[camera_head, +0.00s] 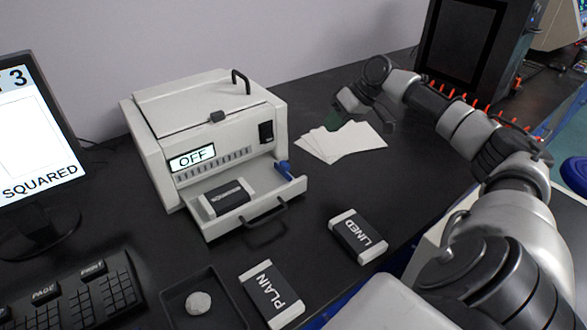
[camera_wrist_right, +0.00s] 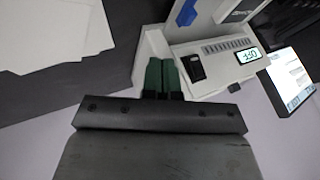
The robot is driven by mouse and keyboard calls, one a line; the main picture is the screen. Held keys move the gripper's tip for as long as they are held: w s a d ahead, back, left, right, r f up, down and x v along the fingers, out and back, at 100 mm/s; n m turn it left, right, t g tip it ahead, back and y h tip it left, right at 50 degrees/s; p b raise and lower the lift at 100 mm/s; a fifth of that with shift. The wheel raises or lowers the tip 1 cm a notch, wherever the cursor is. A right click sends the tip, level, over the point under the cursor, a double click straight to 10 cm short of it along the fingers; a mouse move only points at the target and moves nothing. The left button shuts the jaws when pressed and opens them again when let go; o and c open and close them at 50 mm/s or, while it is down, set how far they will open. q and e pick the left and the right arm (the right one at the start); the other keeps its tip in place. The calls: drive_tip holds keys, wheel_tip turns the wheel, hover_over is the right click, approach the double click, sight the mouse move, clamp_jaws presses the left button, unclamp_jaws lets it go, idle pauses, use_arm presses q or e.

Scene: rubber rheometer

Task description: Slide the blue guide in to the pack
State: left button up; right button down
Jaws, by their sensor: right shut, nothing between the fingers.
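The blue guide (camera_head: 284,170) stands at the right end of the open tray (camera_head: 214,232) of the pale printer-like machine (camera_head: 215,115). A dark pack with white ends (camera_head: 229,198) lies in the tray, left of the guide with a gap between them. The guide also shows at the top of the right wrist view (camera_wrist_right: 187,13). My right gripper (camera_head: 334,119) is right of the machine, above the loose white sheets and behind the guide, apart from it. Its green fingers (camera_wrist_right: 163,76) are shut and empty. My left gripper is out of view.
Packs marked LINED (camera_head: 358,236) and PLAIN (camera_head: 272,294) lie in front of the machine. White sheets (camera_head: 345,143) lie to its right. A small dark dish (camera_head: 204,318) with a white lump, a keyboard (camera_head: 75,297) and a monitor (camera_head: 35,150) are at left.

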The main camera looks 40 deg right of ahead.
sight(285, 169)
drive_tip(key=x, duration=1.1)
drive_tip(key=shift+s+d+f, duration=0.1)
drive_tip(key=shift+s+f, duration=0.1)
drive_tip(key=shift+f, duration=0.1)
drive_tip(key=a, duration=0.3)
drive_tip(key=shift+w+a+r+p, duration=0.1)
drive_tip(key=shift+p, duration=0.25)
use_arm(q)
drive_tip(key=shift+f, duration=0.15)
use_arm(e)
drive_tip(key=shift+a, duration=0.3)
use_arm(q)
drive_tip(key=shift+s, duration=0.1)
use_arm(e)
drive_tip(key=shift+a, duration=0.1)
drive_tip(key=a+p, duration=0.4)
drive_tip(key=a, duration=0.1)
drive_tip(key=w+a+p, duration=0.1)
drive_tip(key=a+p, duration=0.1)
drive_tip(key=shift+a+r, duration=0.1)
drive_tip(key=shift+a, duration=0.1)
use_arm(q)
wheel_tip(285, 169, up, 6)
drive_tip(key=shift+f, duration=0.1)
use_arm(e)
drive_tip(key=shift+a, duration=0.1)
